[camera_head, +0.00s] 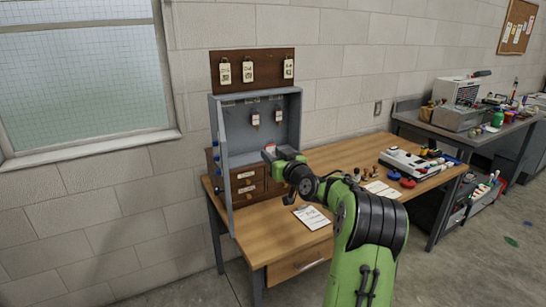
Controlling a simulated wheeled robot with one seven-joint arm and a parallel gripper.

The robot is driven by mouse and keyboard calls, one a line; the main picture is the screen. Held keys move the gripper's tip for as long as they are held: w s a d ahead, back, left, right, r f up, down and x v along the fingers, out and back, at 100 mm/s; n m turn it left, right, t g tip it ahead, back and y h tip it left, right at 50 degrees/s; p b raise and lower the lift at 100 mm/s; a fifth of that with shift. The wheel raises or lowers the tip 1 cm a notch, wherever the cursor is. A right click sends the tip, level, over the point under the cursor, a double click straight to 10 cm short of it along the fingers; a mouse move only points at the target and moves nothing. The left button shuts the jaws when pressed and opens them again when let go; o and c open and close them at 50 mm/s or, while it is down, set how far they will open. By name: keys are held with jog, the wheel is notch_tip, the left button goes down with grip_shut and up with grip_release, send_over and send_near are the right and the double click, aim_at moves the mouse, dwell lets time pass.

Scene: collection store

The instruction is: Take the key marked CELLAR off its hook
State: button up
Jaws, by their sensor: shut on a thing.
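A grey open key cabinet (238,130) stands on the wooden desk against the wall, with a row of hooks near its top. My gripper (268,154) is at the lower front of the cabinet, below the hanging tags. It is shut on a small red-and-white key tag (270,148), mostly hidden by the jaws. I cannot read its marking.
A dark board (252,57) with several paper tags is above the cabinet. A paper sheet (312,217) lies on the desk (262,238). A white device (408,162) and small items fill the desk's right side.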

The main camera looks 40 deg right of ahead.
jog(key=b+v, duration=0.7)
jog(key=v, duration=0.2)
dwell(0.4)
dwell(0.5)
